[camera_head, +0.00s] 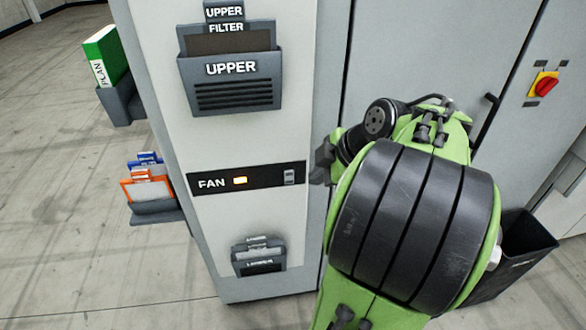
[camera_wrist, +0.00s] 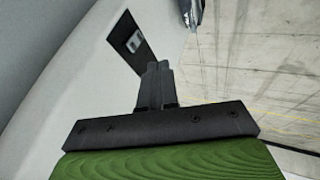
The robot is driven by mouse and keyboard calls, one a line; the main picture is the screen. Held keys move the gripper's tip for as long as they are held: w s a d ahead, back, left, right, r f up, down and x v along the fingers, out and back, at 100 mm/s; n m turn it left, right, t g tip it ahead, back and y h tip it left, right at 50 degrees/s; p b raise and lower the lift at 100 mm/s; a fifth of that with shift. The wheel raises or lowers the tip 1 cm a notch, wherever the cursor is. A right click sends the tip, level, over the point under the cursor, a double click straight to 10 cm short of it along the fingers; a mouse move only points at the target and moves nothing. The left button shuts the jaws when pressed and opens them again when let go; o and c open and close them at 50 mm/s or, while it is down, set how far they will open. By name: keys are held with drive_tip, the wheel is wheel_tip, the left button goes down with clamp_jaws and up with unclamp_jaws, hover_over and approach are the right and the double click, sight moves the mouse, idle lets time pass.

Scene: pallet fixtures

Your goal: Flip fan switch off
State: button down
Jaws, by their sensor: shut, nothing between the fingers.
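The fan switch (camera_head: 290,177) is a small light-grey rocker at the right end of a black strip labelled FAN (camera_head: 212,184) on the grey cabinet's side. An amber lamp (camera_head: 240,180) glows on the same strip. In the wrist view the switch (camera_wrist: 134,42) shows ahead of and a little left of my gripper (camera_wrist: 158,66), with a gap that I cannot measure. The fingers are shut together and empty. In the head view my arm stands right of the panel and hides most of the gripper; a dark part of it shows just right of the switch.
An UPPER filter holder (camera_head: 232,85) juts out above the strip and a lower holder (camera_head: 259,256) below it. A green PLAN binder (camera_head: 103,58) and an orange-blue file rack (camera_head: 153,212) hang at left. A dark bin (camera_head: 521,245) stands at right. A red-yellow rotary switch (camera_head: 544,85) is on the cabinet door.

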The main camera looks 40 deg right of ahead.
sight(289, 177)
drive_tip(key=x, duration=0.4)
drive_tip(key=w+d+x, duration=0.1)
drive_tip(key=x, duration=0.3)
drive_tip(key=d+r+b+x, duration=0.1)
drive_tip(key=x, duration=0.3)
drive_tip(key=shift+w, duration=0.45)
drive_tip(key=shift+f, duration=0.15)
